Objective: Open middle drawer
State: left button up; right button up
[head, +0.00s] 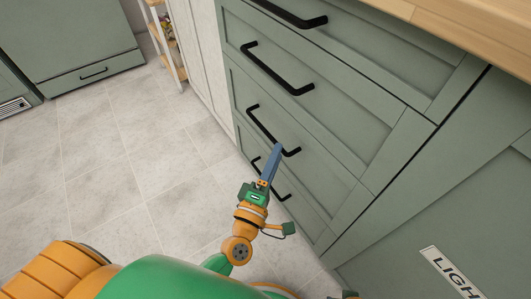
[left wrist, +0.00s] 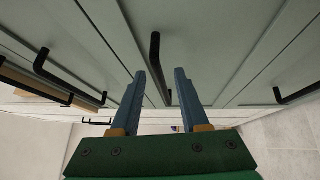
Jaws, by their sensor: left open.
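A green cabinet has a stack of drawers with black bar handles in the head view. All the drawer fronts look shut and flush. My left gripper (head: 276,149) is open, its blue fingertips at the right part of the third handle from the top (head: 262,122). In the left wrist view, my left gripper (left wrist: 160,74) has its two fingers apart, with a black handle (left wrist: 155,55) showing between them. I cannot tell whether the fingers touch it. The second handle (head: 275,70) is above and the lowest handle (head: 285,196) is partly hidden behind my gripper. My right gripper is out of view.
A wooden countertop (head: 470,30) overhangs the drawers at the upper right. A green panel with a label (head: 452,272) stands to the right. The tiled floor (head: 120,160) is clear on the left. A small shelf (head: 165,40) and other green cabinets (head: 75,40) stand farther back.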

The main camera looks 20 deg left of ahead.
aim_at(265, 130)
pick_arm(q)
jog(key=w+a+n+y, duration=0.1)
jog(key=w, duration=0.1)
jog(key=w+a+n+y, duration=0.1)
jog(key=w+a+n, duration=0.1)
jog(key=w+a+n+y, duration=0.1)
jog(key=w+y, duration=0.1)
jog(key=w, duration=0.1)
jog(key=shift+a+r, duration=0.3)
grip_shut()
dwell(1.1)
